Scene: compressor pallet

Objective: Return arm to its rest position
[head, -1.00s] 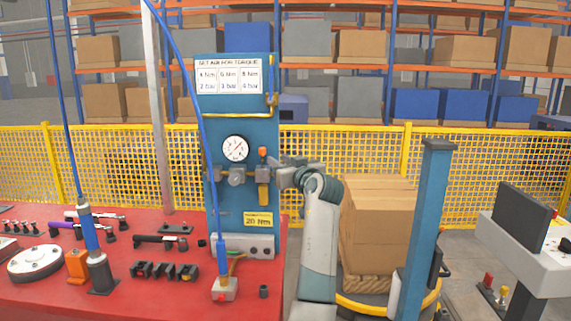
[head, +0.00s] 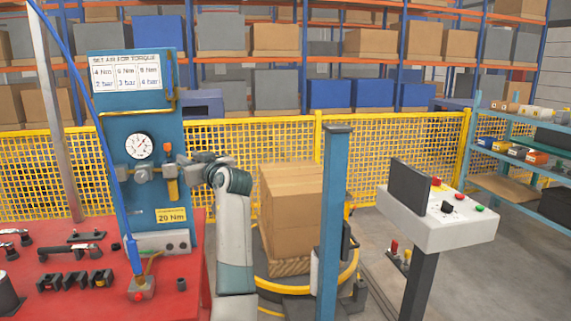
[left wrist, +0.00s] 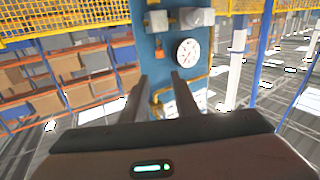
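My left arm rises from the bottom of the head view. Its left gripper (head: 190,174) is at the right side of the blue torque panel (head: 170,80), by the row of air fittings. In the left wrist view the two fingers (left wrist: 160,100) stand apart with nothing seen between them. The panel, its round gauge (left wrist: 189,52) and grey fittings (left wrist: 195,17) show beyond the fingers, upside down. My right gripper is in neither view.
A red bench (head: 60,300) with tools is at the left. A cardboard box stack (head: 290,210) stands on a round yellow-rimmed base, behind a blue post (head: 333,220). A control console (head: 440,220) and shelf (head: 540,190) are at the right. Floor is open near the console.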

